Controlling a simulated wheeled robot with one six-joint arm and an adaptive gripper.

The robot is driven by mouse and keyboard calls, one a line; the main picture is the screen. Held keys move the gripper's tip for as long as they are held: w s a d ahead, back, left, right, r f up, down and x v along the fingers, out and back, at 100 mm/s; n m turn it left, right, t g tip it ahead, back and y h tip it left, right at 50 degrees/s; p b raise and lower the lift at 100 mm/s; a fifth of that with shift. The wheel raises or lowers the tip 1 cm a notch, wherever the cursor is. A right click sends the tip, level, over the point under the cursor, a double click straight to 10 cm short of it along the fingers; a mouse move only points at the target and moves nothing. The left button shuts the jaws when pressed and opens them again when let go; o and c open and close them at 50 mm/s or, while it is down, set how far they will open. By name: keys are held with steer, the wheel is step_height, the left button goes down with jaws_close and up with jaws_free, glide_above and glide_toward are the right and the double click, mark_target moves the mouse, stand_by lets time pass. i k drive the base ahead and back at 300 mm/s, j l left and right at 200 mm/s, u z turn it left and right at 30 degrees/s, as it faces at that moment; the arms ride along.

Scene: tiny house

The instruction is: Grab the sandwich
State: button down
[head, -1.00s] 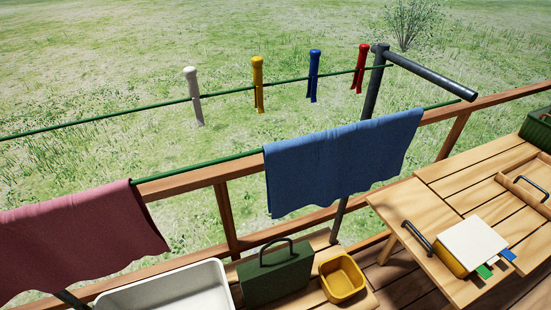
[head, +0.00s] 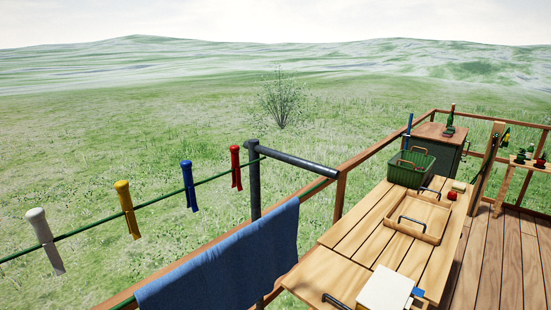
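I cannot make out a clear sandwich in the head view. A small cream block (head: 458,186) and a small red item (head: 452,196) lie at the far right of the slatted wooden table (head: 345,262). They are too small to identify. A white-topped object (head: 384,291) with a blue tab sits at the table's near end, partly cut off by the lower edge. My gripper is not in view.
A green basket (head: 411,168) and a wooden tray (head: 417,219) with dark handles are on the table. A clothesline with coloured pegs and a blue towel (head: 230,275) runs along the left. Open deck (head: 497,255) lies to the right.

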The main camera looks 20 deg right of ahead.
mark_target(459, 187)
steer(key=z, duration=1.7)
steer(key=i+l+u, duration=0.3)
steer(key=i+l, duration=0.75)
steer(key=i, duration=0.3)
steer(key=i+l+u, duration=0.3)
steer(key=i+l, duration=1.05)
steer(key=i, duration=0.35)
